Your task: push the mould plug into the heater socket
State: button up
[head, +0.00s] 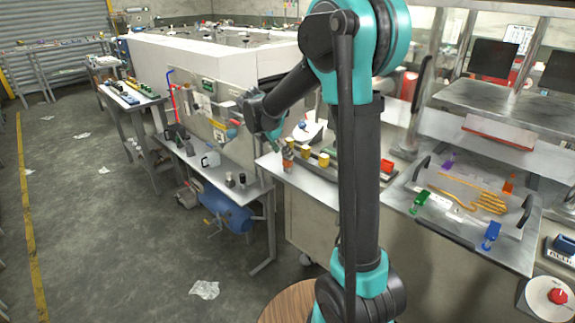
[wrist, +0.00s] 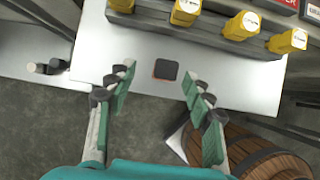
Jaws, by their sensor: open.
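In the wrist view a small dark square block (wrist: 166,69) with an orange edge stands alone on the pale bench top. In the head view a small orange-brown block (head: 287,164) is at the bench edge, just below my gripper (head: 279,146). In the wrist view my gripper (wrist: 158,78) is open and empty, its green-padded fingers on either side of the dark block in the picture. The height gap is unclear. I cannot tell which piece is the mould plug or the heater socket.
The pale bench (wrist: 215,80) is clear around the dark block. A tray (head: 460,240) with a yellow glove shape and coloured clamps lies right of my arm. A red button (head: 557,296) is at lower right.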

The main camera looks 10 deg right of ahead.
aim_at(291, 163)
jog(key=x, duration=0.2)
jog(key=shift+w+d+f, duration=0.1)
jog(key=shift+d+f, duration=0.05)
jog(key=shift+f, duration=0.15)
jog(key=shift+s+d+x, duration=0.15)
jog(key=shift+x, duration=1.15)
jog(key=shift+s+d+x, duration=0.1)
jog(key=shift+s+x, duration=0.1)
jog(key=shift+x, duration=1.1)
jog(key=shift+c, duration=0.2)
grip_shut()
